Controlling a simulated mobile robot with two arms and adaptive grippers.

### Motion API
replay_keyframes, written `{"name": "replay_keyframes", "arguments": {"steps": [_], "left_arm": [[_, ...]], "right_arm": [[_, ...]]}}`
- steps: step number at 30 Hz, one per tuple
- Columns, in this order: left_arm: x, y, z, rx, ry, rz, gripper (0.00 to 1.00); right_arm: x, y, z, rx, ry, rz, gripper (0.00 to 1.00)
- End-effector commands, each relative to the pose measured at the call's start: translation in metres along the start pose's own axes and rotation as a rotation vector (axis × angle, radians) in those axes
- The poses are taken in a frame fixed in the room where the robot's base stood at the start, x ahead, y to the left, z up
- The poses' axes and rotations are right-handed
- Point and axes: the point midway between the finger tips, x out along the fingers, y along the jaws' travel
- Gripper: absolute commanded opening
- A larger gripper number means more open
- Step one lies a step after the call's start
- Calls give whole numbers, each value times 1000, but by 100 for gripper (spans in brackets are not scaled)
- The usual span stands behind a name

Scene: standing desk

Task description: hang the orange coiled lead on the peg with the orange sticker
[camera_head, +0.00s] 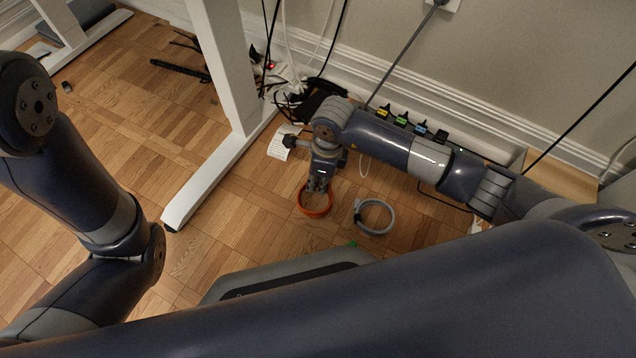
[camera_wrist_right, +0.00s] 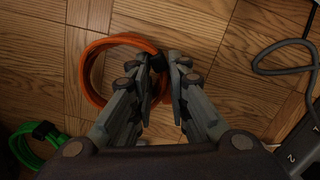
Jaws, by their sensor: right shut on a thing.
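The orange coiled lead (camera_head: 316,216) is a ring below my right gripper (camera_head: 318,187) near the floor in the head view. In the right wrist view, the orange lead (camera_wrist_right: 88,75) lies left of the fingertips. My right gripper (camera_wrist_right: 164,62) is shut there on a dark part at the ring's right edge. Whether the ring still touches the floor I cannot tell. My left arm shows at the left of the head view, but its gripper is out of frame. I see no peg with an orange sticker.
A grey coiled lead (camera_head: 375,230) lies right of the orange one. A green coiled lead (camera_wrist_right: 22,150) shows in the wrist view. A white desk leg (camera_head: 226,80) stands to the left. Several plugs with coloured labels (camera_head: 402,120) sit along the wall. Cables hang nearby.

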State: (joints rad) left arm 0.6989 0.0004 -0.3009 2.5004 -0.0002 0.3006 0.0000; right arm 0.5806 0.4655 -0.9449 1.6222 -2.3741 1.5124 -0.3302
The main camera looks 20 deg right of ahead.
Motion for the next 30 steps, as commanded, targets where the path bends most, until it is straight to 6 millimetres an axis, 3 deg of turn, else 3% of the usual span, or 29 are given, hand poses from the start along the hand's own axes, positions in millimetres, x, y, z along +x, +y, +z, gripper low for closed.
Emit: {"name": "replay_keyframes", "arguments": {"steps": [11, 12, 14, 30], "left_arm": [[-2, 0, 0, 0, 0, 0, 40], [-1, 0, 0, 0, 0, 0, 40], [-1, 0, 0, 0, 0, 0, 40], [-7, 2, -3, 1, 2, 1, 40]], "right_arm": [[4, 0, 0, 0, 0, -1, 0], [3, 0, 0, 0, 0, -1, 23], [3, 0, 0, 0, 0, -1, 36], [6, 0, 0, 0, -1, 0, 36]]}}
